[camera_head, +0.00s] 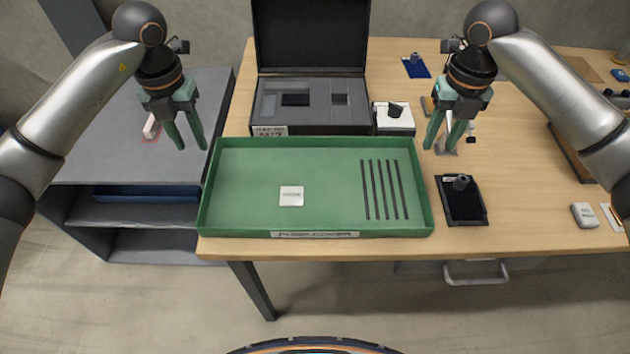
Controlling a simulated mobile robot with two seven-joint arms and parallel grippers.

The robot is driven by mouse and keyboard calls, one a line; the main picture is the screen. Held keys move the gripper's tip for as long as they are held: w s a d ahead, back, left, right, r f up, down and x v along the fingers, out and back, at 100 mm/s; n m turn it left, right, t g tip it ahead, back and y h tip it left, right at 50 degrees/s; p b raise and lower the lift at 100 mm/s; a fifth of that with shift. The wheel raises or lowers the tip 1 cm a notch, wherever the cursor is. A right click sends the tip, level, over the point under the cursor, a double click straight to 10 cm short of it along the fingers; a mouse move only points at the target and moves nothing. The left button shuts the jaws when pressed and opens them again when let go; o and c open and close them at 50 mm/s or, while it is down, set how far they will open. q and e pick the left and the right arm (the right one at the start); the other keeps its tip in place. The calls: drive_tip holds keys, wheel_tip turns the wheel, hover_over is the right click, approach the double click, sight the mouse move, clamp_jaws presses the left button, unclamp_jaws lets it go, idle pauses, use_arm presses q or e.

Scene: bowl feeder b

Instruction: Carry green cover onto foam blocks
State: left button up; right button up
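The green cover (320,217) is a large shallow tray-shaped piece with raised walls, lying on the front left of the wooden table. It has several dark slots at its right and a label on its front wall. My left gripper (187,147) is open and empty, above the grey cabinet, beyond the cover's left end. My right gripper (440,148) is open and empty, near the cover's far right corner, apart from it. I cannot surely identify the foam blocks; a small pale block (151,127) lies on a pink mark on the cabinet, partly beside my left gripper.
A grey cabinet (100,162) stands left of the table (520,185). An open black case (311,105) with a grey insert stands behind the cover. A white box (393,121) and a black tray (463,207) flank its right side. A white block (584,215) lies far right.

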sight(208, 178)
use_arm(q)
drive_tip(key=shift+f, duration=0.1)
use_arm(e)
drive_tip(key=shift+f, duration=0.1)
use_arm(q)
wheel_tip(208, 178, down, 12)
drive_tip(key=shift+f, duration=0.2)
use_arm(e)
wheel_tip(208, 178, down, 12)
drive_tip(key=shift+f, duration=0.25)
use_arm(q)
drive_tip(key=shift+c, duration=0.2)
use_arm(e)
drive_tip(key=shift+c, duration=0.2)
use_arm(q)
clamp_jaws()
use_arm(e)
clamp_jaws()
use_arm(q)
drive_tip(key=shift+w+r, duration=0.1)
drive_tip(key=shift+r, duration=0.05)
use_arm(e)
drive_tip(key=shift+w+r, duration=0.1)
drive_tip(key=shift+r, duration=0.05)
